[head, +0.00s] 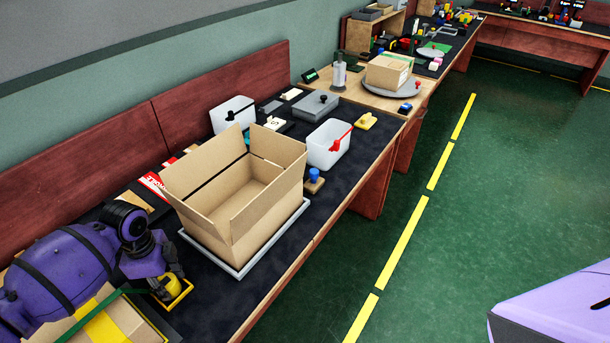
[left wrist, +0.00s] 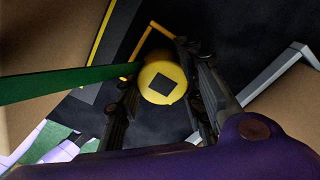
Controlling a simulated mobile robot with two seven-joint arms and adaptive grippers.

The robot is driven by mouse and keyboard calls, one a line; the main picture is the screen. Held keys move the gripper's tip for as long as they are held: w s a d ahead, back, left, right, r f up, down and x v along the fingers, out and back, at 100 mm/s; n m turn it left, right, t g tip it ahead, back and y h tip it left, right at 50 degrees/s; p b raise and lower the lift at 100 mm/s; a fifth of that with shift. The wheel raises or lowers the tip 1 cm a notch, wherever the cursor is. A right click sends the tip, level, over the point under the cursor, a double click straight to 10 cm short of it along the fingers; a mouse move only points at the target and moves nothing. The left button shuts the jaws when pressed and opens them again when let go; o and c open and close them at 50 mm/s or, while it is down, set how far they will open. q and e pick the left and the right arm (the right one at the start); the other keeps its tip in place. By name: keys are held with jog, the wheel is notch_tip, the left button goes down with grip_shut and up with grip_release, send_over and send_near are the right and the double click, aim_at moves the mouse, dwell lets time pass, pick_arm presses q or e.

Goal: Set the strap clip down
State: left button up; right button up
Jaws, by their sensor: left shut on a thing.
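The strap clip appears to be the yellow round piece with a dark square on its face (left wrist: 162,70), in the left wrist view. A green strap (left wrist: 80,85) runs to it from the left. My left gripper (left wrist: 165,95) is shut on the yellow piece, with one dark finger on each side. In the head view my left gripper (head: 170,283) is low at the left, just above a yellow frame (head: 187,292) on the dark bench top. Whether the clip touches the bench I cannot tell. My right gripper is not in view.
An open cardboard box (head: 232,222) stands on a grey tray (head: 273,245) right of my left gripper. Another carton with a yellow band (head: 105,328) is at the bottom left. A white bin (head: 327,150) stands farther back. Bare bench top lies in front of the tray.

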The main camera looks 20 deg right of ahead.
aim_at(165, 282)
pick_arm(q)
jog(key=shift+f, duration=0.1)
jog(key=o, duration=1.2)
notch_tip(165, 282, up, 12)
jog(key=shift+p, duration=0.4)
